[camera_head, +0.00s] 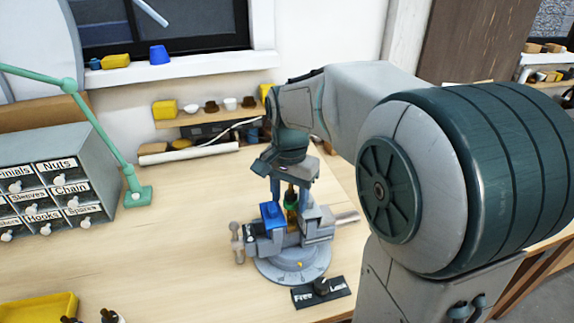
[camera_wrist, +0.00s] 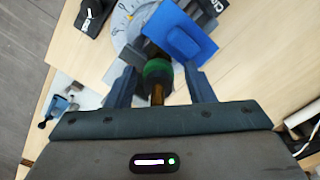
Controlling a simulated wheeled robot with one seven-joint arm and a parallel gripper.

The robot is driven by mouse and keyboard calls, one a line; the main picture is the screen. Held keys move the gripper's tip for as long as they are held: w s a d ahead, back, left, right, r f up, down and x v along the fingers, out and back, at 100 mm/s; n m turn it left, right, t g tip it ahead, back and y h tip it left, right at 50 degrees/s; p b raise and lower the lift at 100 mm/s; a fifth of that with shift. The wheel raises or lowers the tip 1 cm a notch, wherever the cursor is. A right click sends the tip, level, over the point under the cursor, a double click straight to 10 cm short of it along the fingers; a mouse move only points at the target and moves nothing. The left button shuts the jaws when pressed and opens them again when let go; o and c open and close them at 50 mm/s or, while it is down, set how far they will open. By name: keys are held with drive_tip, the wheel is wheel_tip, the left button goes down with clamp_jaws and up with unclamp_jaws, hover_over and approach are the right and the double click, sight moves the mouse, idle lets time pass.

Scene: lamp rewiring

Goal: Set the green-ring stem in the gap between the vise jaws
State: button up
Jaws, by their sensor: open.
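The vise (camera_head: 290,268) stands on the workbench on a round grey base, with a blue block (camera_head: 272,215) on its left jaw. The green-ring stem (camera_head: 291,204) is upright at the gap between the jaws; its lower end is hidden, so I cannot tell how deep it sits. My gripper (camera_head: 290,200) is directly above the vise, pointing down, its fingers open on either side of the stem. In the wrist view, the green ring (camera_wrist: 157,69) and brown shaft lie between the spread fingers (camera_wrist: 161,82), with visible space on the right. The blue block (camera_wrist: 180,35) is just beyond.
A black Free/Lock plate with a knob (camera_head: 321,291) lies in front of the vise. A labelled drawer cabinet (camera_head: 50,185) and green lamp arm (camera_head: 105,135) stand at left. A yellow tray (camera_head: 40,308) is at front left.

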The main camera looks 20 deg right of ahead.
wheel_tip(320, 180, up, 13)
drive_tip(key=shift+f, duration=0.2)
drive_tip(key=shift+r, duration=0.15)
wheel_tip(320, 180, up, 9)
drive_tip(key=p, duration=0.8)
drive_tip(key=shift+f, duration=0.2)
drive_tip(key=s+f+n+t+b, duration=0.4)
drive_tip(key=s+f+n, duration=0.5)
drive_tip(key=s+f, duration=0.5)
wheel_tip(320, 180, down, 4)
drive_tip(key=shift+s+d+r, duration=0.1)
drive_tip(key=shift+s+d, duration=0.05)
drive_tip(key=shift+s, duration=0.05)
